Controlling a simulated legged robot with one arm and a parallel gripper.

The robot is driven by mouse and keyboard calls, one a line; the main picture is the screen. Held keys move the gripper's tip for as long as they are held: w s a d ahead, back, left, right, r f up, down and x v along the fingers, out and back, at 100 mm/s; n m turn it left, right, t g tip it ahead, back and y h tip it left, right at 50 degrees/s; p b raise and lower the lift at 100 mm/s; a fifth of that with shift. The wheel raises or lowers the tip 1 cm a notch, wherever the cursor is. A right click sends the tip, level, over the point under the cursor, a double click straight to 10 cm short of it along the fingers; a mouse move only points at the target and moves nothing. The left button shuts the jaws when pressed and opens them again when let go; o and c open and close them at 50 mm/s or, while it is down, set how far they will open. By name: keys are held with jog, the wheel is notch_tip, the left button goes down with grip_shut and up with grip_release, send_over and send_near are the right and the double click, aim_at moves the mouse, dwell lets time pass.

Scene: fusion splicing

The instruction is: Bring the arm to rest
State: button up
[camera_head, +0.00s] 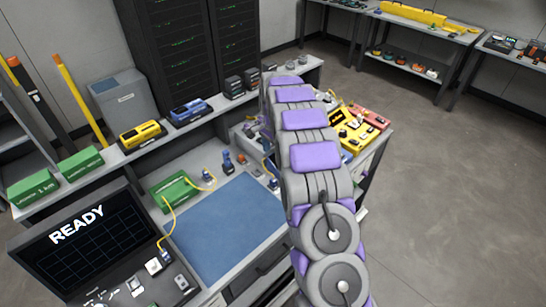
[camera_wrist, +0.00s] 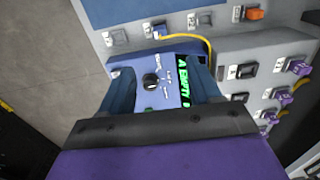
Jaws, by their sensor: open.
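My arm, grey with purple pads, reaches up the middle of the head view and hides my gripper there. In the wrist view my gripper (camera_wrist: 160,72) is open, with one dark blue finger on each side. A blue-grey device (camera_wrist: 165,97) with a black knob and a green display reading "A EMPTY" shows between the fingers. I cannot tell whether the fingers touch it.
The workbench has a blue mat (camera_head: 228,222), a green box (camera_head: 174,191) with a yellow cable, and a screen (camera_head: 80,235) reading "READY". A yellow device (camera_head: 356,130) stands right of my arm. Open floor (camera_head: 450,190) lies to the right.

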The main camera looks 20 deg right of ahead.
jog(key=shift+r, duration=0.25)
jog(key=s+a+r+n, duration=0.45)
jog(key=s+r, duration=0.25)
jog(key=s, duration=0.4)
jog(key=s+a+r+n, duration=0.3)
jog(key=s+a+r, duration=0.2)
jog(key=s+r, duration=0.5)
jog(key=s+a+f+n, duration=0.1)
jog(key=s+n, duration=0.1)
jog(key=s, duration=0.7)
jog(key=s+a+n+g, duration=0.1)
jog(key=s+n, duration=0.1)
jog(key=s, duration=0.8)
jog(key=s+a+f+n, duration=0.1)
jog(key=s+a+n, duration=0.1)
jog(key=s, duration=0.7)
jog(key=shift+s+f+g, duration=0.25)
jog(key=shift+f+g, duration=0.1)
jog(key=shift+g, duration=0.05)
jog(key=shift+a, duration=0.1)
